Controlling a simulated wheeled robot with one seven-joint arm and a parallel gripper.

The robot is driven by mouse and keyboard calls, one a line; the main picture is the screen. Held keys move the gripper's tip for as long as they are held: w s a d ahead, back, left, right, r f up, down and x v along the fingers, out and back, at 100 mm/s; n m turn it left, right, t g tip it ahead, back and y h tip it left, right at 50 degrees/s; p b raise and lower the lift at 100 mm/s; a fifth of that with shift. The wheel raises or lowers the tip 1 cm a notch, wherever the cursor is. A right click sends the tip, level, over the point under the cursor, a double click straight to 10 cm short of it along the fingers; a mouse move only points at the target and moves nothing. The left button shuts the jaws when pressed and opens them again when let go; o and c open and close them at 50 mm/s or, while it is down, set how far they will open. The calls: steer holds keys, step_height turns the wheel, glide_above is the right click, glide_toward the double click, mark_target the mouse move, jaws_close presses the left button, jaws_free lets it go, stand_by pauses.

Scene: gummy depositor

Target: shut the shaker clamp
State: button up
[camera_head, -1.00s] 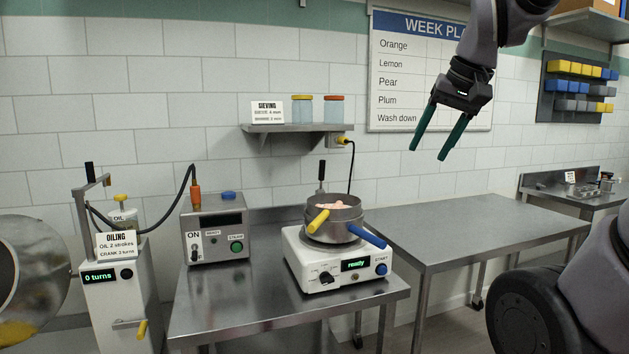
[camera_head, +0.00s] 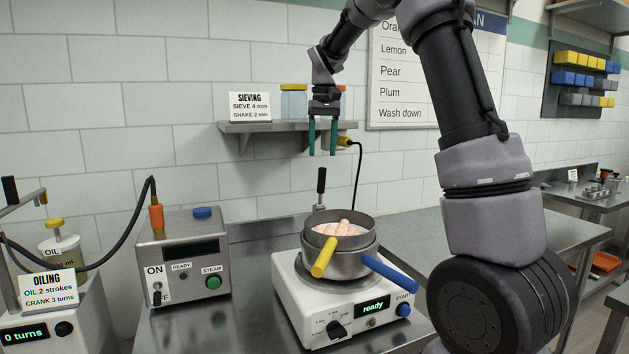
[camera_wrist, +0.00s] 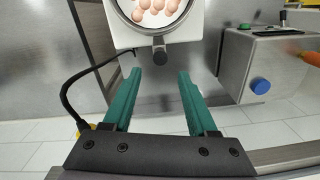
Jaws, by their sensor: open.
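The shaker (camera_head: 345,305) is a white box on the steel table, with a lit "ready" display. A round metal sieve (camera_head: 338,262) with a yellow handle and a blue handle sits on it, holding several pinkish pieces. The clamp's black lever (camera_head: 321,180) stands upright behind the sieve; in the wrist view its dark end (camera_wrist: 160,52) shows at the shaker's edge. My gripper (camera_head: 322,152) is open and empty, pointing down above the lever and apart from it. In the wrist view the green fingers (camera_wrist: 159,74) lie either side of the lever's line.
A wall shelf (camera_head: 270,126) with jars and a sieving sign is close behind my gripper. A black cable (camera_head: 358,180) hangs from a yellow plug to the right. A steam box (camera_head: 182,255) stands left of the shaker. A bare steel table (camera_head: 410,235) lies to the right.

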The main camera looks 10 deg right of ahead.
mark_target(321, 190)
step_height(321, 190, down, 10)
steer(key=shift+a+f, duration=0.15)
stand_by(0.3)
jaws_close()
stand_by(1.4)
